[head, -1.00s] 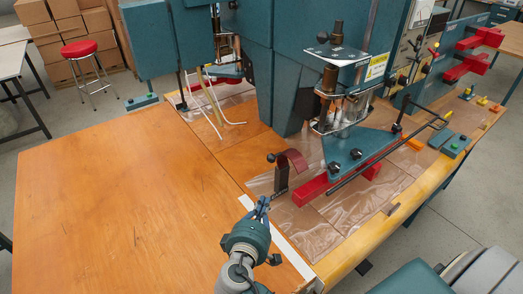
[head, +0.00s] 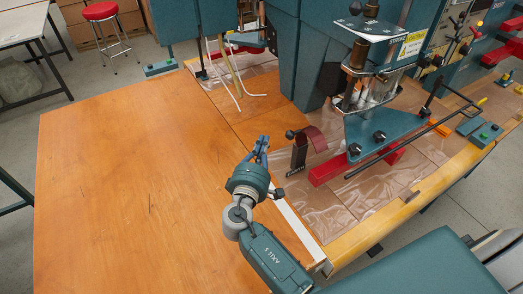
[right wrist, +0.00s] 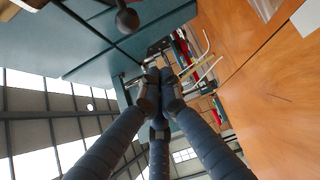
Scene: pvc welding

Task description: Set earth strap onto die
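A dark red curved strap (head: 315,138), which looks like the earth strap, arches beside a black upright bracket (head: 298,158) with a black ball knob (head: 290,134). A red bar (head: 328,171) lies just right of it, under the press plate. I cannot tell for sure which part is the die. My right gripper (head: 262,142) is left of the bracket, apart from it, above the table edge. In the right wrist view its fingers (right wrist: 162,82) meet at the tips with nothing visible between them. A black ball knob (right wrist: 127,20) also shows there. My left gripper is out of view.
The wooden table (head: 130,180) is bare on the left. The teal press plate (head: 385,132) and a long black rod (head: 400,150) stand to the right. Clear sheet (head: 350,200) covers the machine bed. Pale bent rods (head: 235,85) hang behind.

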